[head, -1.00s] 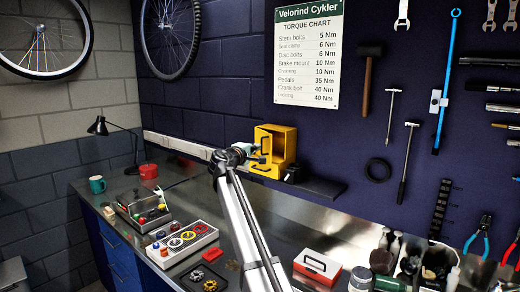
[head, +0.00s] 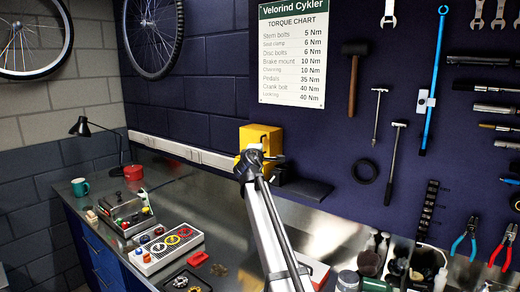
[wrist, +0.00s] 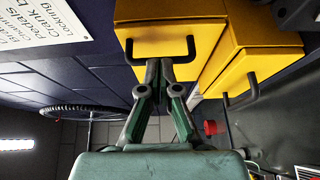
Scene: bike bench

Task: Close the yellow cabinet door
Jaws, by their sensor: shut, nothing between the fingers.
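The yellow cabinet (head: 262,134) is mounted low on the dark wall at the back of the bench. In the head view my arm and gripper (head: 249,162) cover much of its front. In the wrist view two yellow fronts show, each with a black handle: the left one (wrist: 205,38) straight ahead of my gripper (wrist: 165,64), the other (wrist: 225,82) to its right. A dark band lies along the left front's upper edge; I cannot tell whether it is a gap. My fingers are shut and empty, close to the left front's handle; contact is unclear.
A dark shelf (head: 304,190) juts from the wall right of the cabinet. On the bench stand a parts tray (head: 166,247), a red mug (head: 133,173) and a teal mug (head: 80,187). A black lamp (head: 82,127) stands at the left. Tools hang on the right wall.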

